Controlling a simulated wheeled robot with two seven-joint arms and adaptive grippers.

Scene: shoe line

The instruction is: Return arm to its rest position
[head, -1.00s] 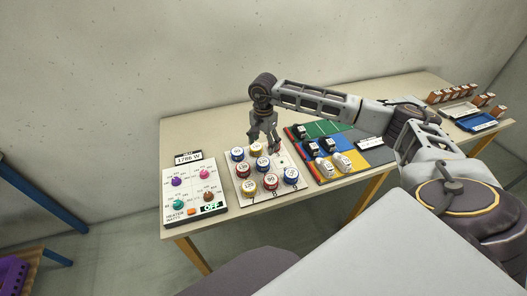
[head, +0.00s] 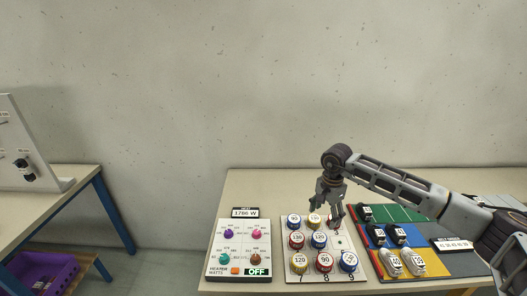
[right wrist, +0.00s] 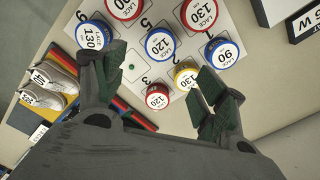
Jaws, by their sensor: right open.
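My right arm reaches in from the right in the head view. Its gripper (head: 328,208) points down over the back of the white numbered board (head: 341,242), close to a red lace spool (head: 336,222) in the back row. In the right wrist view the gripper's two fingers (right wrist: 160,92) are spread apart. The red spool marked 120 (right wrist: 157,95) and a yellow spool marked 130 (right wrist: 186,75) show in the gap between them. I cannot tell the exact height of the fingertips over the spools. My left arm and gripper are not in view.
Several other red, blue and yellow spools stand on the board. A heater panel (head: 240,247) reading OFF is to its left. A coloured mat (head: 400,213) with shoes (head: 391,262) lies right, under my arm. A side table (head: 60,184) stands left.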

